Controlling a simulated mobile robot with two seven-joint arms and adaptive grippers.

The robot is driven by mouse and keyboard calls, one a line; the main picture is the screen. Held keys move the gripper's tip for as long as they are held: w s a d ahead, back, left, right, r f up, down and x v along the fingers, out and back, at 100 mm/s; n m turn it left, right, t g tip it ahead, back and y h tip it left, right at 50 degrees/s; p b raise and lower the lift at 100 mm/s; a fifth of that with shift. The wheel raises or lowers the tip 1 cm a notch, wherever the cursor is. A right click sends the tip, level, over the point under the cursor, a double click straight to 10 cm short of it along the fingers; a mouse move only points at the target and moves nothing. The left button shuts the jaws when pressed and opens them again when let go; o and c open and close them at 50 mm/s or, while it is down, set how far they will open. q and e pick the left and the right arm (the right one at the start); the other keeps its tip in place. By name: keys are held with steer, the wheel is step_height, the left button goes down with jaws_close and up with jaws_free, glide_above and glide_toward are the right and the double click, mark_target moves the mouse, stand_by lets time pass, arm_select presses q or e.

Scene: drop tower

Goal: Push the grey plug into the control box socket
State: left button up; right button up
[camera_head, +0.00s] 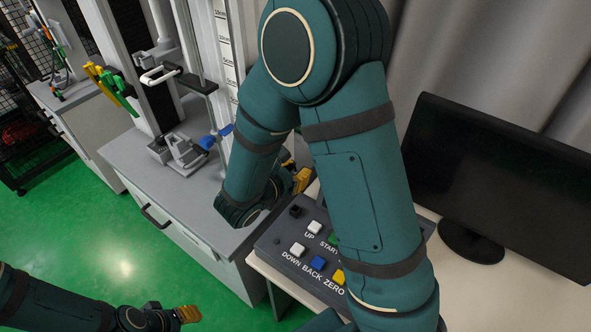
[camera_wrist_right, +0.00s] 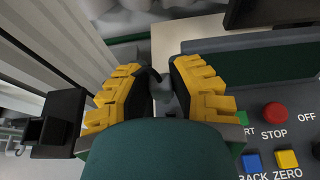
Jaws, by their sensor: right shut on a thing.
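The grey plug (camera_wrist_right: 166,98) is between the yellow fingers of my right gripper (camera_wrist_right: 160,95) in the right wrist view, with a short dark piece beside it. The right gripper is shut on it. In the head view my right arm hides most of this gripper; a yellow finger (camera_head: 301,180) shows behind the far edge of the control box (camera_head: 272,243). The box also shows in the right wrist view (camera_wrist_right: 262,98), right of the fingers. A small black square (camera_head: 295,210), possibly the socket, is left of UP. My left gripper (camera_head: 188,314) is low at left; its opening is unclear.
Several coloured buttons are on the box, including a red STOP (camera_wrist_right: 275,113). A monitor (camera_head: 500,180) stands at right. The drop tower's grey cabinet (camera_head: 180,205) is at left with a blue-handled clamp (camera_head: 215,138). Green floor is open at lower left.

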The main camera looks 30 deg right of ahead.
steer(key=shift+f+b, duration=0.4)
steer(key=shift+f, duration=0.3)
steer(key=shift+f+b, duration=2.6)
steer(key=shift+f, duration=2.65)
steer(key=shift+f, duration=0.2)
steer(key=o, duration=0.9)
steer(key=v, duration=1.2)
steer(key=shift+s, duration=0.1)
